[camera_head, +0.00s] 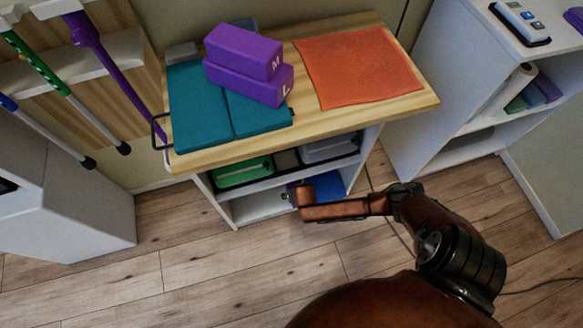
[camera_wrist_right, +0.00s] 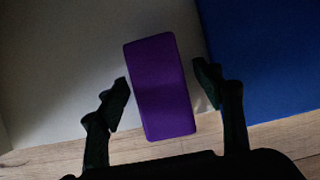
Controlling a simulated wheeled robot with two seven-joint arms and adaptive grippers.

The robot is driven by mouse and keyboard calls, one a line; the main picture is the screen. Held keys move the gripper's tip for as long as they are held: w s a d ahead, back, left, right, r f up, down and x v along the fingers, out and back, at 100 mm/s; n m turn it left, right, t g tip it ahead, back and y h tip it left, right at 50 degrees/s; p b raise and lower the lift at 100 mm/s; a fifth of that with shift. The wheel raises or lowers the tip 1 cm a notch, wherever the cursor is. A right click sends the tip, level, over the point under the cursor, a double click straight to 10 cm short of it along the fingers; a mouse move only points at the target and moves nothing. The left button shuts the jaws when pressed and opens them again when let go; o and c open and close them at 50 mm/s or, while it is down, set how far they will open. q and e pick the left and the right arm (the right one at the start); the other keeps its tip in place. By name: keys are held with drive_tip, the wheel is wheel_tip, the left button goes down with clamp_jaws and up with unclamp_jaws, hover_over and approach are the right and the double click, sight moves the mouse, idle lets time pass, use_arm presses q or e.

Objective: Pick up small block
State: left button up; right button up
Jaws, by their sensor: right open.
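A purple block (camera_wrist_right: 160,88) lies on the pale lower shelf in the right wrist view, its long side running away from my right gripper (camera_wrist_right: 163,84). The gripper is open, with one dark finger on each side of the block's near half. A narrow gap shows on both sides, so the block is not gripped. In the head view my right arm reaches down to the bottom shelf, where the wrist hides most of the block. Two other purple blocks are stacked on the tabletop: the block marked M (camera_head: 243,52) on the block marked L (camera_head: 255,82). My left gripper is not in view.
A blue object (camera_wrist_right: 262,60) lies right of the block on the shelf. The wooden tabletop (camera_head: 385,107) above carries teal mats (camera_head: 200,105) and an orange mat (camera_head: 357,67). A green bin (camera_head: 243,172) sits on the middle shelf. Open floor lies in front.

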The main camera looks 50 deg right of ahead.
drive_tip(key=shift+w, duration=0.1)
drive_tip(key=shift+f, duration=0.35)
idle(0.6)
drive_tip(key=shift+c, duration=0.4)
drive_tip(key=c, duration=1.2)
